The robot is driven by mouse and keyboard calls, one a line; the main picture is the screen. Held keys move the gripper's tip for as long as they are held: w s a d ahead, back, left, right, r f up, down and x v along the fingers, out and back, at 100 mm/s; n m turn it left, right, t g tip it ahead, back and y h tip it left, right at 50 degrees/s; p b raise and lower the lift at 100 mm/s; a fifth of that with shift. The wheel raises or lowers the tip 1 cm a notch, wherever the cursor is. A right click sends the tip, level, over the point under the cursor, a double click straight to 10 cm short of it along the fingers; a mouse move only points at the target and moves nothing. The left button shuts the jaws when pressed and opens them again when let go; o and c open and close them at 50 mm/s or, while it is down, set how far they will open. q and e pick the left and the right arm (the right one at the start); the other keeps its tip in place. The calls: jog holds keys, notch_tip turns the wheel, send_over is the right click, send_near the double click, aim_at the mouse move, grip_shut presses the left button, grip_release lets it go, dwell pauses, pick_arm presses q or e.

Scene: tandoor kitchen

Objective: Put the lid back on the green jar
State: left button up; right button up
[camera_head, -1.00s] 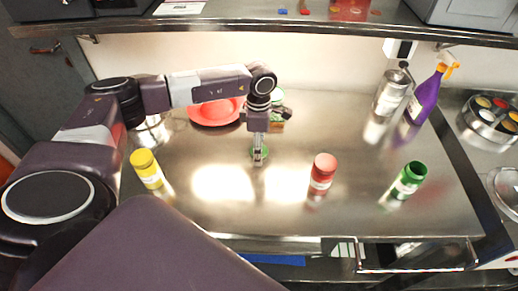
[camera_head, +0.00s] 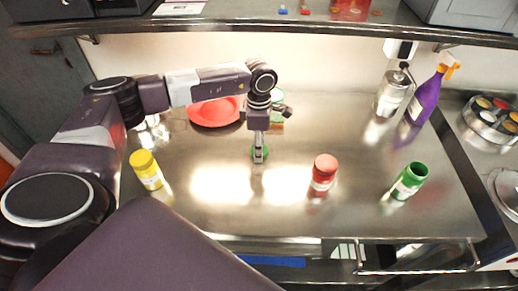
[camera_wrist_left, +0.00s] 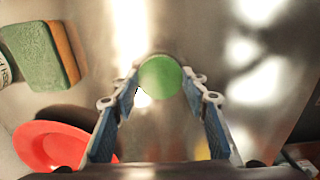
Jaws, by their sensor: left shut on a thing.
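The green jar (camera_head: 410,181) stands open-topped at the right of the steel counter, with a white label. The round green lid (camera_wrist_left: 160,77) is between my left fingertips in the left wrist view. In the head view the lid (camera_head: 259,153) shows below my left gripper (camera_head: 258,157), at or close to the counter surface. My left gripper is shut on the lid, well to the left of the green jar. Whether the lid is clear of the counter cannot be told. My right gripper is in neither view.
A red-lidded jar (camera_head: 324,173) stands between the lid and the green jar. A yellow-lidded jar (camera_head: 146,169) stands at left. A red plate (camera_head: 214,112) and a sponge (camera_wrist_left: 40,57) lie behind. A metal dispenser (camera_head: 392,96) and purple spray bottle (camera_head: 425,98) stand back right.

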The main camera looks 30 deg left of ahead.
pick_arm(q)
jog(key=shift+r, duration=0.4)
jog(key=shift+s+d+r+b, duration=0.3)
jog(key=shift+s+r+b, duration=0.2)
jog(key=shift+r+b, duration=0.4)
jog(key=s+d+b, duration=0.1)
jog(key=s+d, duration=0.1)
jog(key=s, duration=0.2)
jog(key=s+d+b, duration=0.2)
jog(key=s+d, duration=0.1)
jog(key=s, duration=0.2)
jog(key=s+d+b, duration=0.1)
jog(key=s+d, duration=0.2)
jog(key=s, duration=0.1)
jog(key=shift+s+d+b, duration=0.1)
jog(key=shift+s+b, duration=0.05)
jog(key=shift+b, duration=0.2)
jog(key=shift+s+d+r, duration=0.1)
jog(key=shift+s+d, duration=0.2)
jog(key=shift+s, duration=0.25)
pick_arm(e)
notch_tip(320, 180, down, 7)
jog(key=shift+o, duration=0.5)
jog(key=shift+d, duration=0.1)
